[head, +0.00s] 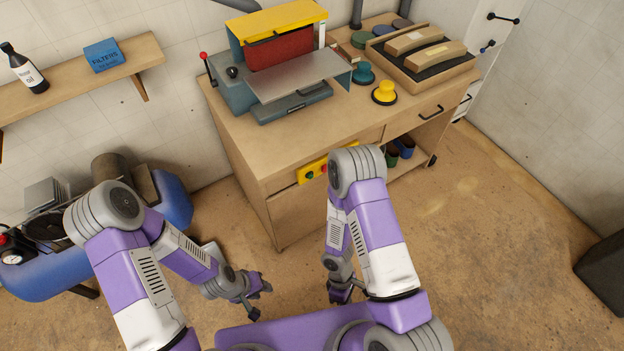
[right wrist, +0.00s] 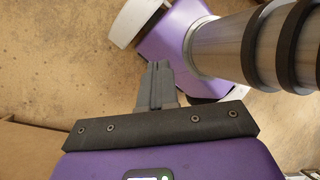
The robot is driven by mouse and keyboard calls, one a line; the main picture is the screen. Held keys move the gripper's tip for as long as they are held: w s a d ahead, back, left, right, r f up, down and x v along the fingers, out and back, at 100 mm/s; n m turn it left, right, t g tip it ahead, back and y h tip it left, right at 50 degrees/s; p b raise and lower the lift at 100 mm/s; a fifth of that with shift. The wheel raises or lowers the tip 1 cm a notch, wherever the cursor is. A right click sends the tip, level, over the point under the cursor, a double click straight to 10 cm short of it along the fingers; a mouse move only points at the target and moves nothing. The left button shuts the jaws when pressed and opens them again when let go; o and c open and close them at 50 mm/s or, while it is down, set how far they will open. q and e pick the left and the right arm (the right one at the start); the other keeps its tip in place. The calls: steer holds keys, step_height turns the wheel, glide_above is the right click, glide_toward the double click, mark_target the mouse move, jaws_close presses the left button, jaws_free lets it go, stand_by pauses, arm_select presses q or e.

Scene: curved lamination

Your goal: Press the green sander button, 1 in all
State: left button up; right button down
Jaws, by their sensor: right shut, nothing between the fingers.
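The green button (head: 309,175) sits on a yellow panel (head: 304,178) on the front of the wooden cabinet, left of a red button (head: 323,169). My right arm's elbow covers the panel's right end. My left gripper (head: 259,300) hangs low over the floor, in front of the cabinet and below the panel, with its fingers apart and nothing between them. My right gripper (head: 341,296) hangs low beside it, partly hidden by my arm. In the right wrist view its fingers (right wrist: 157,84) are together and empty. Neither gripper touches the button.
The sander (head: 300,80) with a red belt stands on the cabinet top (head: 338,122). A yellow knobbed piece (head: 384,93) and a tray of curved blocks (head: 424,60) are to its right. A blue compressor tank (head: 172,198) stands left. The floor before the cabinet is clear.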

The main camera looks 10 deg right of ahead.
mark_target(310, 176)
steer(key=w+d+f+n+t+h+b, duration=0.15)
steer(key=w+d+n+t+h, duration=0.35)
steer(key=w+d+n+h, duration=0.7)
steer(key=w+r+n+t+b, duration=0.1)
steer(key=w+r+n+t, duration=0.2)
steer(key=w+n+t, duration=0.55)
steer(key=w+a+r+n+t+y+b, duration=0.1)
steer(key=w+a+r+n+t+y, duration=0.2)
steer(key=w+a+n+t, duration=0.6)
steer(key=shift+w+a+r+y, duration=0.35)
steer(key=shift+w+a+y, duration=0.2)
steer(key=shift+a+y, duration=0.35)
steer(key=shift+w+d, duration=0.1)
steer(key=shift+d, duration=0.05)
steer(key=w+a+b, duration=0.3)
steer(key=w+b, duration=0.1)
steer(key=w, duration=0.4)
steer(key=shift+b, duration=0.3)
